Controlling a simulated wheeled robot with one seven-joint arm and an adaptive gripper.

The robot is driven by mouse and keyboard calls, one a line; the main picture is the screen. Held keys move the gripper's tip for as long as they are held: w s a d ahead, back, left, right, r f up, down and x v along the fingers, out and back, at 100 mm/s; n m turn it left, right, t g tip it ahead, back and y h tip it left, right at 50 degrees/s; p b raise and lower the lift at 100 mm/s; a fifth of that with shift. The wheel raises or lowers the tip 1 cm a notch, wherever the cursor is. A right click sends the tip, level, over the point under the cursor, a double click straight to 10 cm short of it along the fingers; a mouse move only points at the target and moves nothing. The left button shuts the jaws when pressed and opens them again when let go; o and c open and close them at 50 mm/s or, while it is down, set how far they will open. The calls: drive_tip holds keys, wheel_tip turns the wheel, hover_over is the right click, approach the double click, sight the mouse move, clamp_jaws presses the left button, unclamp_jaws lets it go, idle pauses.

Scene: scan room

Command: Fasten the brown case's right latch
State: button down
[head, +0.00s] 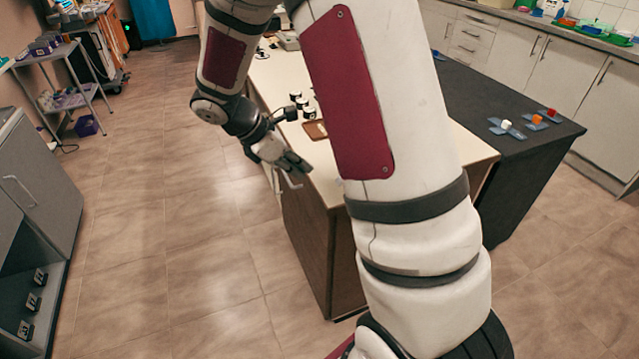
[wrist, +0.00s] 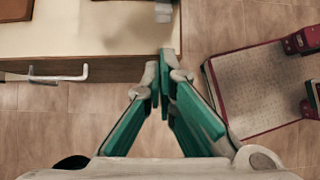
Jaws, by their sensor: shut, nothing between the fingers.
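My gripper (head: 296,164) is shut and empty, at the near left edge of the cream-topped table. In the wrist view its green-padded fingers (wrist: 160,82) meet just off the table edge, over the floor side. A small brown object (head: 315,129), perhaps the brown case, lies on the tabletop beyond my gripper, partly hidden by my arm. In the wrist view a brown piece (wrist: 14,9) shows at the top left corner, cut off by the frame; I cannot tell if it is the same thing. No latch can be made out. My gripper is apart from both.
The cream tabletop (wrist: 95,28) has a drawer handle (wrist: 58,76) on its front, left of my fingers. Several black-and-white items (head: 302,104) stand on it. A dark table (head: 480,95) with small coloured blocks adjoins on the right. Floor (head: 190,240) at left is clear.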

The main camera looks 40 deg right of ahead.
drive_tip(key=x, duration=1)
drive_tip(key=shift+b, duration=0.3)
drive_tip(key=shift+r+y+p, duration=0.3)
drive_tip(key=shift+y+p, duration=0.1)
drive_tip(key=shift+p, duration=0.35)
